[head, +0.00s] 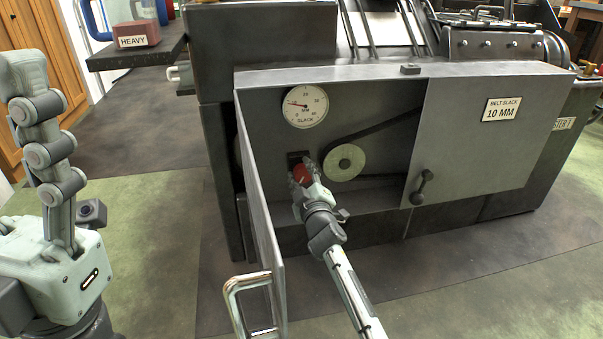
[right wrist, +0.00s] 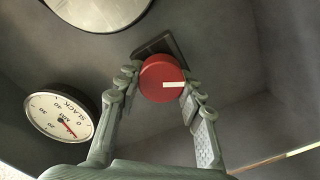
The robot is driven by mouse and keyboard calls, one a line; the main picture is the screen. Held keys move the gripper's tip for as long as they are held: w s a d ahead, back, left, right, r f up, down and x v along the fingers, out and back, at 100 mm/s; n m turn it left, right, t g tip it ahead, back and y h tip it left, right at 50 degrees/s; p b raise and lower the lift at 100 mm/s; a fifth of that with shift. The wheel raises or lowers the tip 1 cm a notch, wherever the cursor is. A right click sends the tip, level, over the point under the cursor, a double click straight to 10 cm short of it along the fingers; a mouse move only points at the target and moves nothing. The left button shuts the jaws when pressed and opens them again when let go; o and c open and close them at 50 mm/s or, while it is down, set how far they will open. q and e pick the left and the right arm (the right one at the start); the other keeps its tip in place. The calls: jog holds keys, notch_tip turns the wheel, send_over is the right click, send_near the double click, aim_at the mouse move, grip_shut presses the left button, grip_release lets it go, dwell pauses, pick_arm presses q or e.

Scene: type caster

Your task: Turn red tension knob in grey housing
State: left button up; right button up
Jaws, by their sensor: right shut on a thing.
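The red tension knob (head: 302,173) sits on a dark plate inside the open grey housing (head: 490,70), left of the pulley. In the right wrist view the red knob (right wrist: 162,79) shows a white pointer mark towards the right. My right gripper (head: 304,178) is shut on the knob, with one finger on each side; it also shows in the right wrist view (right wrist: 160,90). The slack gauge (head: 305,105) is above the knob; it also shows in the right wrist view (right wrist: 60,115). My left arm is at the left of the head view; its gripper is not in view.
A pale pulley (head: 344,162) with a dark belt is right of the knob. The open housing door (head: 260,215) with a metal handle (head: 247,300) stands left of my right arm. A sign (head: 501,109) reads belt slack 10 MM. Floor is clear at lower right.

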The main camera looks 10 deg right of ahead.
jog(key=o, duration=1.2)
jog(key=shift+w, duration=0.1)
jog(key=shift+c, duration=0.2)
